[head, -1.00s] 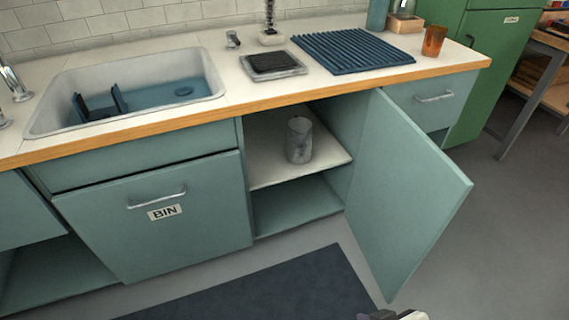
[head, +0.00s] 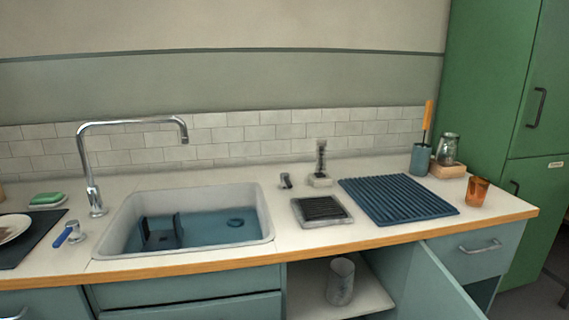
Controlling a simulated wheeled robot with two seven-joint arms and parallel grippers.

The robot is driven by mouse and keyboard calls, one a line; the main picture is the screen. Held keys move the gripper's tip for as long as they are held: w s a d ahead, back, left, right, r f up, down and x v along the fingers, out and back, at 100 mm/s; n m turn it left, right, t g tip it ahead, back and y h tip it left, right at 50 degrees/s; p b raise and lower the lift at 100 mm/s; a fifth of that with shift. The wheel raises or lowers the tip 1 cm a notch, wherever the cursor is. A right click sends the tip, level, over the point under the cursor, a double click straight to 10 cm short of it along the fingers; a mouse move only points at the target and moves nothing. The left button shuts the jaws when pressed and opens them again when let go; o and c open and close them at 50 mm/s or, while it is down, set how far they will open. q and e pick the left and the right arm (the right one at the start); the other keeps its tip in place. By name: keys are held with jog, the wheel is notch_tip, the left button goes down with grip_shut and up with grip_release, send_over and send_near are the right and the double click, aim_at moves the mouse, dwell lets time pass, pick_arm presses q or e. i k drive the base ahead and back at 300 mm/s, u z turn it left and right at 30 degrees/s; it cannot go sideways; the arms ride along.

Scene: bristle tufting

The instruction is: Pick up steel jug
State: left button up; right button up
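The steel jug (head: 341,281) is a grey, worn metal cylinder. It stands upright on the pale shelf (head: 307,293) inside the open cupboard under the worktop, below and to the right of the sink. No gripper is clearly in view now, so I cannot tell the state of either one.
The open cupboard door (head: 440,287) stands to the right of the jug. The worktop edge (head: 330,249) overhangs the shelf. Above are the sink (head: 200,215), a blue ribbed mat (head: 397,199), a dark-topped tray (head: 321,211) and an amber glass (head: 477,191).

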aim_at(340, 287)
jog(key=u, duration=3.25)
jog(key=k, duration=2.5)
jog(key=z, duration=2.4)
jog(key=i, duration=0.5)
jog(key=u, duration=0.05)
